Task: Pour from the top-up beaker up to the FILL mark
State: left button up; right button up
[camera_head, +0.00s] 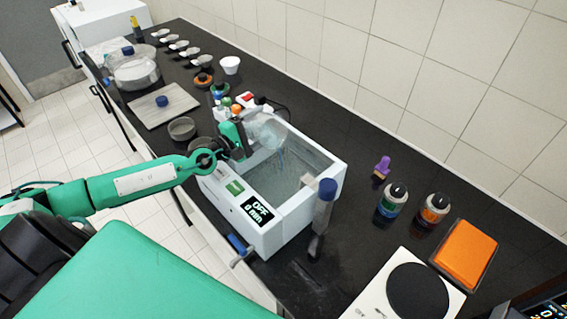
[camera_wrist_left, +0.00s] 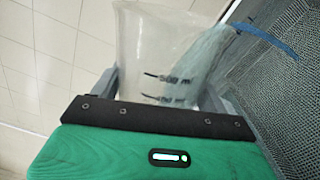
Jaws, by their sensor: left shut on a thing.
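My left gripper (camera_head: 246,136) is shut on a clear beaker (camera_head: 266,130), which is tilted over the left rear part of an open white tank (camera_head: 262,234). A thin bluish stream (camera_head: 282,157) falls from the beaker's lip into the tank. In the left wrist view the beaker (camera_wrist_left: 160,45) shows dark volume marks, and liquid runs out over its lip at the right (camera_wrist_left: 265,42). The tank's display (camera_head: 258,208) reads OFF and 0 mm. I cannot make out a FILL mark or the exact liquid level. My right gripper is not in view.
Two bottles (camera_head: 392,200) (camera_head: 432,210), an orange box (camera_head: 465,255) and a white hotplate (camera_head: 400,290) are right. Dishes and a board (camera_head: 155,112) lie left.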

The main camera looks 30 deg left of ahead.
pick_arm(q)
jog(key=shift+s+d+f+m+p, duration=0.1)
jog(key=shift+s+d+m+p, duration=0.05)
jog(key=shift+d+m+p, duration=0.55)
dwell(1.5)
